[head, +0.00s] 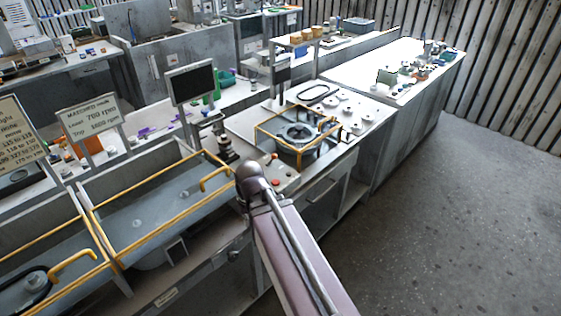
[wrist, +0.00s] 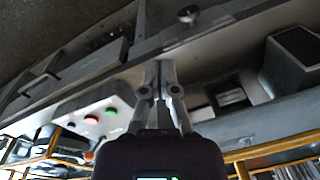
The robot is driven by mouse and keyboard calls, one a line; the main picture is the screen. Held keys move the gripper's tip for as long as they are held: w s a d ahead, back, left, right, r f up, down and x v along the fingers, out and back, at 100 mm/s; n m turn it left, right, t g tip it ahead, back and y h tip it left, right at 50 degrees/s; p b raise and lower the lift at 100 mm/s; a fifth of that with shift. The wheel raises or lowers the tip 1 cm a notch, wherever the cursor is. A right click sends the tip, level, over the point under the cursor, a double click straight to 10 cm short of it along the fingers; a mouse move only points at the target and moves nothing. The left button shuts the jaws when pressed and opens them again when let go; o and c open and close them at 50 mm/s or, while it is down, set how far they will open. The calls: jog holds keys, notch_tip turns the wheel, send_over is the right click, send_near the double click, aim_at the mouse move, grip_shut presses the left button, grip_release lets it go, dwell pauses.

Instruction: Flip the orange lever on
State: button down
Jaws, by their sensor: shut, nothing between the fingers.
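My gripper (wrist: 156,80) shows in the wrist view with its two fingers together and nothing between them. It points at the grey bench front. In the head view my arm hides it. A pale control box (wrist: 98,108) is left of the fingers in the wrist view, with a red button (wrist: 92,122) and a green button (wrist: 112,111). A small orange part (wrist: 88,156) lies below the box; I cannot tell whether it is the lever. In the head view, an orange-red knob (head: 275,182) sits just right of my arm. The fingers touch none of these.
A yellow-railed blower housing (head: 297,134) sits on the bench beyond my arm. Yellow-railed trays (head: 150,215) are on the left. A black monitor (head: 190,83) stands behind. A dark round knob (wrist: 188,13) is on the bench front. Open floor (head: 450,210) lies to the right.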

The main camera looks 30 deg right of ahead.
jog(key=w+d+f+m+t+y+b, duration=0.3)
jog(key=w+d+m+t+y+b, duration=0.35)
jog(key=w+d+b, duration=0.4)
jog(key=w+d+r+m+t+b, duration=0.1)
jog(key=d+m+t, duration=0.1)
jog(key=d, duration=0.8)
jog(key=w+d+r+m+t+b, duration=0.1)
jog(key=d+r+m+t+b, duration=0.1)
jog(key=d+t, duration=0.3)
jog(key=d+m+y, duration=0.1)
jog(key=d, duration=0.3)
jog(key=shift+w+d+r, duration=0.15)
jog(key=shift+d+r, duration=0.1)
jog(key=shift+d, duration=0.1)
jog(key=b+x, duration=0.3)
jog(key=x, duration=1)
jog(key=shift+a+f, duration=0.1)
jog(key=shift+f, duration=0.1)
jog(key=shift+w+a, duration=0.25)
jog(key=shift+w, duration=0.1)
